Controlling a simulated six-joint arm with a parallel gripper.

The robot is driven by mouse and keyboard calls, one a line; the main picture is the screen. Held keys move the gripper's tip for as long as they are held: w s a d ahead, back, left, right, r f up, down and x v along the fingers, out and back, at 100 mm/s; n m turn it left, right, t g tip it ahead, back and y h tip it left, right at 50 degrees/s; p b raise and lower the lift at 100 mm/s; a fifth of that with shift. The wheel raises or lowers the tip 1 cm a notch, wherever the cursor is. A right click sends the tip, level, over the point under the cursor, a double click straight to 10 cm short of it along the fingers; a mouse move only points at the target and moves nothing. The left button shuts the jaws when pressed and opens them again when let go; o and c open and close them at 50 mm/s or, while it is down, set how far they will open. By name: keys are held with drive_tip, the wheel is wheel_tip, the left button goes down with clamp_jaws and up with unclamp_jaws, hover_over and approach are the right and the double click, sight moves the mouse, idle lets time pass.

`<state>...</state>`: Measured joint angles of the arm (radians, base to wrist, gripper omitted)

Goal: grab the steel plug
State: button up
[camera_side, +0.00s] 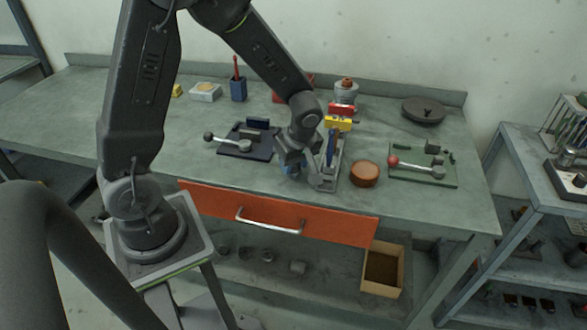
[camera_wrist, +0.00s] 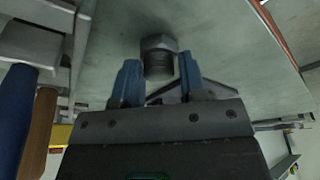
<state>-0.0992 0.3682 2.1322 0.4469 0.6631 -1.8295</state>
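The steel plug (camera_wrist: 158,58) shows in the wrist view as a dark grey piece with a hex-like head and a ribbed, threaded-looking body, on the grey-green bench top. My gripper (camera_wrist: 159,78) is open, with its two blue fingertips on either side of the plug's near end. A gap shows between the plug and each finger, so it does not look gripped. In the side view my gripper (camera_side: 290,168) is low over the bench near its front edge, left of a metal tool rack. The plug cannot be made out there; my gripper seems to hide it.
The tool rack (camera_side: 330,178) with a blue handle (camera_side: 331,148) stands close right of my gripper. A dark fixture with a lever (camera_side: 240,143) lies to the left. A round brown block (camera_side: 365,173) and a green plate (camera_side: 423,176) lie right. An orange drawer (camera_side: 275,212) is below.

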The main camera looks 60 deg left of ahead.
drive_tip(key=shift+f, duration=0.1)
drive_tip(key=c, duration=0.6)
